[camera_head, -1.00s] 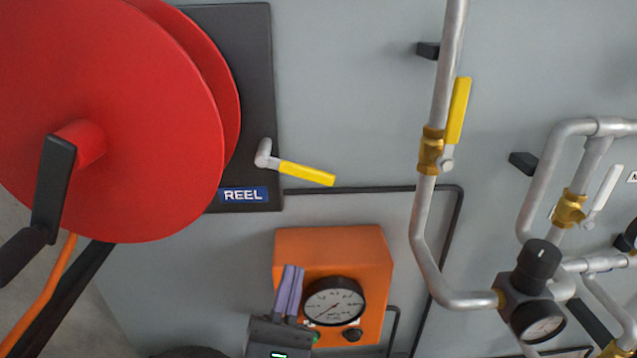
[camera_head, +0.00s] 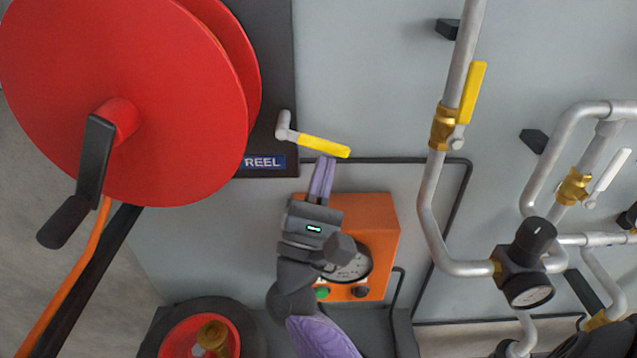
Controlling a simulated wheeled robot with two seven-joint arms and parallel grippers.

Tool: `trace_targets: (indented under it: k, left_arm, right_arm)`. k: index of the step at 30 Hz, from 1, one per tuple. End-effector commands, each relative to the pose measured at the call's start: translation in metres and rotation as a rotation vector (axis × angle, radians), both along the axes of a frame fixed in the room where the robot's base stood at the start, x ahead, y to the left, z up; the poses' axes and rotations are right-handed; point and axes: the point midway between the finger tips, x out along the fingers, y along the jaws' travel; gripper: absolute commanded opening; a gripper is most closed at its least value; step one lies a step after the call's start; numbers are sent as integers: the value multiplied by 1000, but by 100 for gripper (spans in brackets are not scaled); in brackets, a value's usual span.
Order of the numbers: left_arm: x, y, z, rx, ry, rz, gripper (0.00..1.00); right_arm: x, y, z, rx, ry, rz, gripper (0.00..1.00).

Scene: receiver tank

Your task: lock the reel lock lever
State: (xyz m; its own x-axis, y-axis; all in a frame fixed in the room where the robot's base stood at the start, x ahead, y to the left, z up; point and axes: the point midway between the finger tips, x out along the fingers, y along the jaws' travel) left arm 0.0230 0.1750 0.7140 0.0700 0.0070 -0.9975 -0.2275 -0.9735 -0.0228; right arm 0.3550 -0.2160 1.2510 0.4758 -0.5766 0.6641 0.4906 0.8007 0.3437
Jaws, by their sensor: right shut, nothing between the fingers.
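The reel lock lever (camera_head: 322,146) has a yellow handle on a grey pivot at the lower right of the black reel plate. Its handle points right and slightly down. The red reel (camera_head: 180,90) with its black crank is at the left, above the REEL label (camera_head: 265,162). My right gripper (camera_head: 325,162) points up from below with its purple fingers shut and empty. Its fingertips are just under the yellow handle, near its right half; I cannot tell whether they touch it. My left gripper is not in view.
An orange box (camera_head: 378,220) with a gauge is behind my right gripper. A grey pipe (camera_head: 432,200) with a yellow-handled valve (camera_head: 472,95) runs at the right. A wheel with a red hub (camera_head: 180,338) is at the bottom left. The grey panel between lever and pipe is clear.

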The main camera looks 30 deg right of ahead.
Motion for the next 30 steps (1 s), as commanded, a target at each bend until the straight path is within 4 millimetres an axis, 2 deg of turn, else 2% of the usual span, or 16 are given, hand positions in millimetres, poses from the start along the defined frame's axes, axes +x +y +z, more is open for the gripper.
trace_targets:
  k: [11, 20, 30]
  left_arm:
    - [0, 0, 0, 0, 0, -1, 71]
    - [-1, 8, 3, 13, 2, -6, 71]
    - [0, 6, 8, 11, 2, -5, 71]
  right_arm:
    - [0, 0, 0, -10, 6, -1, 0]
    - [-2, -3, 4, -60, 35, 0, 0]
    - [-5, -7, 11, -149, 89, -1, 0]
